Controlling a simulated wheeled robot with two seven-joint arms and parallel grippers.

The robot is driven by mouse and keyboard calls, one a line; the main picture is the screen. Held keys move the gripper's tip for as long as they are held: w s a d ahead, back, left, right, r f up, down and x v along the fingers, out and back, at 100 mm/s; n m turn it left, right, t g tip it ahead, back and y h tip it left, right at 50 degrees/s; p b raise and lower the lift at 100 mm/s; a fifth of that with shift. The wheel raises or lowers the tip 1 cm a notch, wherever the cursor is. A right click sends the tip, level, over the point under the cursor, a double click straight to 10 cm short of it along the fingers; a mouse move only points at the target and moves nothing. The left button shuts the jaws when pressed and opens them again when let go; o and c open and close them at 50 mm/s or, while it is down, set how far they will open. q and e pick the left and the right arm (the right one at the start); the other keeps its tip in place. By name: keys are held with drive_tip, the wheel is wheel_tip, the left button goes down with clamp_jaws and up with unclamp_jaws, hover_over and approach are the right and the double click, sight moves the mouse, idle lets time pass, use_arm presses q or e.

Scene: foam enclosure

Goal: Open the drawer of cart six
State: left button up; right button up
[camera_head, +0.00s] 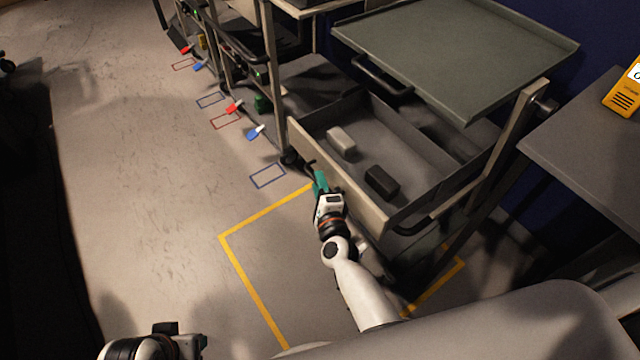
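A cart with a flat grey-green tray top (455,55) stands at the upper right. Below the top, its grey drawer (400,150) is pulled out, with its inside in view. A light block (341,143) and a dark block (381,182) lie in the drawer. My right gripper (315,172) is at the left part of the drawer's pale front panel (352,196), by a dark handle piece. Its fingertips are small and partly hidden, so its grip is unclear. My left gripper (182,343) is low at the bottom left, away from the cart. No number shows on this cart.
More carts (240,45) stand in a row at the back left, with red and blue tags near floor outlines. Yellow floor tape (250,283) runs around the cart's spot. A grey table (590,135) at the right bears a yellow device (625,92). The left floor is clear.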

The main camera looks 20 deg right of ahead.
drive_tip(key=shift+s, duration=0.55)
use_arm(q)
drive_tip(key=x, duration=0.2)
drive_tip(key=p+x, duration=0.1)
drive_tip(key=x, duration=0.3)
drive_tip(key=shift+s+d+f+p, duration=0.1)
drive_tip(key=shift+s+p, duration=0.2)
drive_tip(key=shift+s, duration=0.15)
use_arm(e)
drive_tip(key=s+r, duration=0.1)
drive_tip(key=s, duration=1)
drive_tip(key=shift+a, duration=0.2)
